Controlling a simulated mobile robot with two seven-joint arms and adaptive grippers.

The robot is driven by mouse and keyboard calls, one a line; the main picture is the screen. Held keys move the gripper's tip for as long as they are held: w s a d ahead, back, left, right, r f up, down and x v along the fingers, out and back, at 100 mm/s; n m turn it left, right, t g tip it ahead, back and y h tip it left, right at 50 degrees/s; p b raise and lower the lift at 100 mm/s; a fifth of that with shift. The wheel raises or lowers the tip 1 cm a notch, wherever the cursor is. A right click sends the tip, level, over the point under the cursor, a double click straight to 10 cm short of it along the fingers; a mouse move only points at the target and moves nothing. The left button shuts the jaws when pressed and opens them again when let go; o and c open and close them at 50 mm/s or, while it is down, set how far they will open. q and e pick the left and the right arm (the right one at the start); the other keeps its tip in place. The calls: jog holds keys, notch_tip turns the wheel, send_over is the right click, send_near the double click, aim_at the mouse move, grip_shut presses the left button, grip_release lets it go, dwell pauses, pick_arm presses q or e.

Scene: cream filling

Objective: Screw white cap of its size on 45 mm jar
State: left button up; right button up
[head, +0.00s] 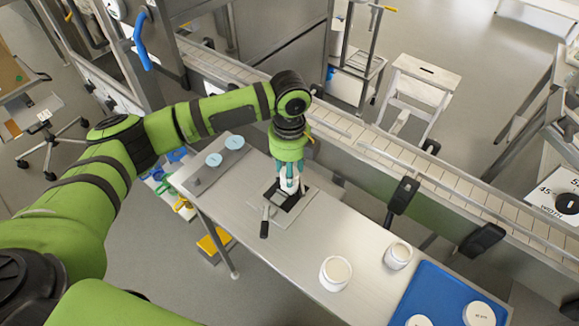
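My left gripper (289,180) points straight down over a dark clamp fixture (285,198) on the metal table (225,190). Something white shows between or at its fingertips; I cannot tell whether it is a jar, a cap or the tips themselves. Two white round jars (335,273) and (398,255) stand on the table right of the fixture, their tops pale. Two flat white discs, seemingly caps, lie on a blue tray (440,290): one disc (479,314) at right, another (418,321) cut by the bottom edge. Their lettering is too small to read. My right gripper is out of view.
Two pale blue round pieces (235,142) and (213,160) sit on a grey holder at the table's left end. A black-handled lever (264,228) sticks out toward me. A conveyor (400,155) with dark brackets runs behind the table. The table between fixture and jars is clear.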

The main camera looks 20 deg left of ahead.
pick_arm(q)
jog(key=shift+f, duration=0.55)
dwell(0.4)
jog(key=c, duration=0.4)
jog(key=shift+o, duration=0.2)
jog(key=m+p, duration=0.1)
jog(key=m, duration=0.1)
jog(key=shift+r+m, duration=0.15)
jog(key=shift+m, duration=0.15)
jog(key=shift+m+p, duration=0.55)
jog(key=shift+m, duration=0.95)
jog(key=shift+m+p, duration=0.4)
jog(key=shift+m, duration=0.6)
jog(key=m, duration=0.3)
jog(key=shift+m, duration=0.4)
